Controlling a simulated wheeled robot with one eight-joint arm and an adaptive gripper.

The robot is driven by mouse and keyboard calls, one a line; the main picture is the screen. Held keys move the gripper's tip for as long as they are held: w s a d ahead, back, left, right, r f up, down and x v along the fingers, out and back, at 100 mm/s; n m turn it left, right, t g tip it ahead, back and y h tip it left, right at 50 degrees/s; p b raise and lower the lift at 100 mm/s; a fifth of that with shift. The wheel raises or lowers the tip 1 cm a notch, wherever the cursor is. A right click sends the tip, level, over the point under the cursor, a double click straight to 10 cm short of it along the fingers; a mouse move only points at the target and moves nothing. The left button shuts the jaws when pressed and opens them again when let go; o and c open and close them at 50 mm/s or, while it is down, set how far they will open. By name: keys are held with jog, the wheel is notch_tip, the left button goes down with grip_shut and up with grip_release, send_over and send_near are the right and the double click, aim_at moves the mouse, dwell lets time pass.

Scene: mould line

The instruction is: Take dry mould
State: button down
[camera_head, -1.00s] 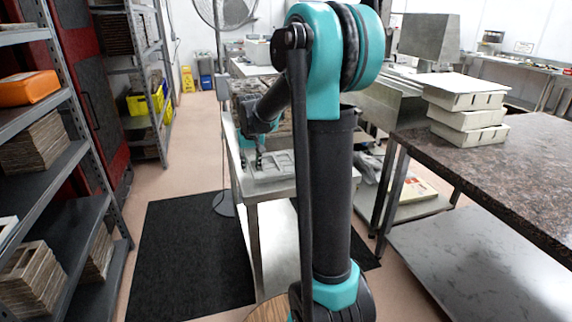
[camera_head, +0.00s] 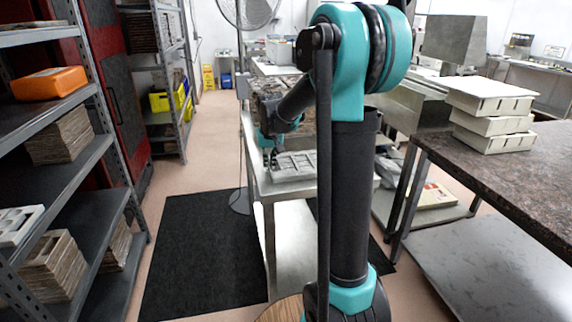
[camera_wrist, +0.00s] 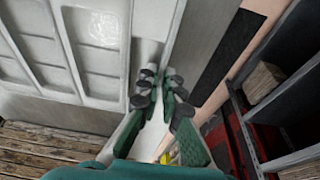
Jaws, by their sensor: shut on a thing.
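A light grey mould (camera_head: 295,166) with several shallow compartments lies on the near part of a metal table (camera_head: 262,190) in the head view. It fills the upper left of the wrist view (camera_wrist: 95,30), seen close up. My gripper (camera_head: 270,158) is at the mould's left edge. In the wrist view my gripper's (camera_wrist: 158,82) dark padded fingertips are close together, one on each side of the mould's edge wall, and shut on it. The mould looks flat; whether it is clear of the tabletop cannot be told.
A shelf rack (camera_head: 70,165) with stacked brown boards and an orange box (camera_head: 48,83) stands at left. A brown stone-topped table (camera_head: 510,150) with stacked white moulds (camera_head: 492,125) is at right. A dark mat (camera_head: 200,245) covers the floor; the aisle behind it is clear.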

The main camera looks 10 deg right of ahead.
notch_tip(320, 180, up, 24)
dwell(0.8)
